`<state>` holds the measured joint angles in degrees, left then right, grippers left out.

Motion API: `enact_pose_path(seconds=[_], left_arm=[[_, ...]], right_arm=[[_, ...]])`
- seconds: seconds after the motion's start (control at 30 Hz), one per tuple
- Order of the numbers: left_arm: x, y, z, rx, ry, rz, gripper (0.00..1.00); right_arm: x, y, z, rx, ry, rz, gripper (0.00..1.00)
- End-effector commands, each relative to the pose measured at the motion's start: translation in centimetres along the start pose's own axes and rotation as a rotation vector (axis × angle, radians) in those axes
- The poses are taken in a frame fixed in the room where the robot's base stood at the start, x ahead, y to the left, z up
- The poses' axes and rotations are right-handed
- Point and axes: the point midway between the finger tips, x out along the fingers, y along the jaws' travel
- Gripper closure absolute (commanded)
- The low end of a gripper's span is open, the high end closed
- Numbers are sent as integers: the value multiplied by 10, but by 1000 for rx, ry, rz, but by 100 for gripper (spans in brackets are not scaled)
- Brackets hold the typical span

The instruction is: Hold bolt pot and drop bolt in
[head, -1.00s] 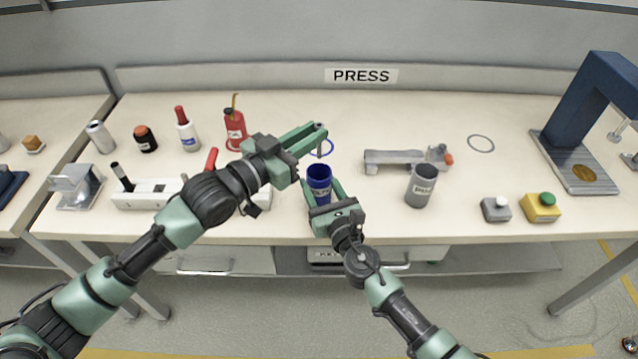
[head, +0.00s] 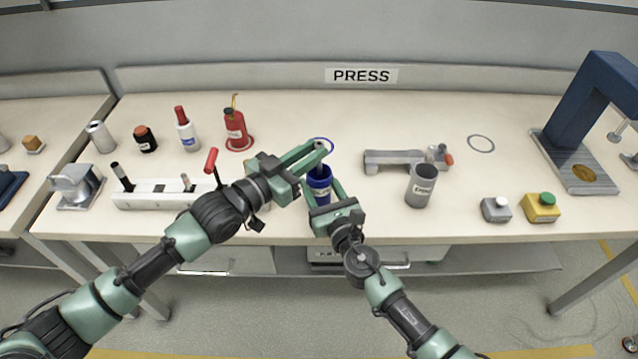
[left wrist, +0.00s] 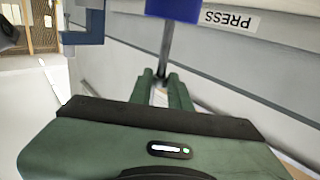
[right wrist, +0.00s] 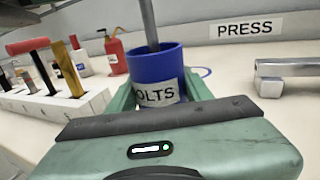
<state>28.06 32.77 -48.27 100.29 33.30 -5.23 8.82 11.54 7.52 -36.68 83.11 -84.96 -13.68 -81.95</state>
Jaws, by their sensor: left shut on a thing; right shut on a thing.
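The blue bolt pot (head: 319,190) stands upright near the table's front edge. My right gripper (head: 322,193) is shut on it, with a finger on each side. In the right wrist view the pot (right wrist: 155,72) shows its label, partly hidden by my gripper. My left gripper (head: 320,150) is shut on the bolt, just above the pot. The bolt's grey shank (right wrist: 149,22) points down, and its lower end is at the pot's mouth, seemingly inside the rim. The left wrist view shows the shank (left wrist: 167,42) between the fingers and the pot (left wrist: 173,9) beyond.
A white rack (head: 150,195) with upright pieces stands at left. A red bottle (head: 236,130) is behind my left arm. A grey pot (head: 421,187) and a grey fixture (head: 395,161) are at right. Farther right are two button boxes (head: 541,208) and a blue press (head: 590,110).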

Motion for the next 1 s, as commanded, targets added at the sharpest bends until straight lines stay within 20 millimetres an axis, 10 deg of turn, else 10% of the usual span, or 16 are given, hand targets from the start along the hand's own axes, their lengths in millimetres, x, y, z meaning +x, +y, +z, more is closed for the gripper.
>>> enact_pose_path(seconds=[0.1, 0.53, 1.0], left_arm=[[0, 0, 0, 0, 1, 0, 56], [-8, 0, 1, -1, -1, -1, 56], [-99, 0, 2, 0, -4, -1, 56]], right_arm=[[0, 0, 0, 0, 0, 0, 89], [0, 0, 0, 0, 0, 0, 89], [0, 0, 0, 0, 0, 0, 89]])
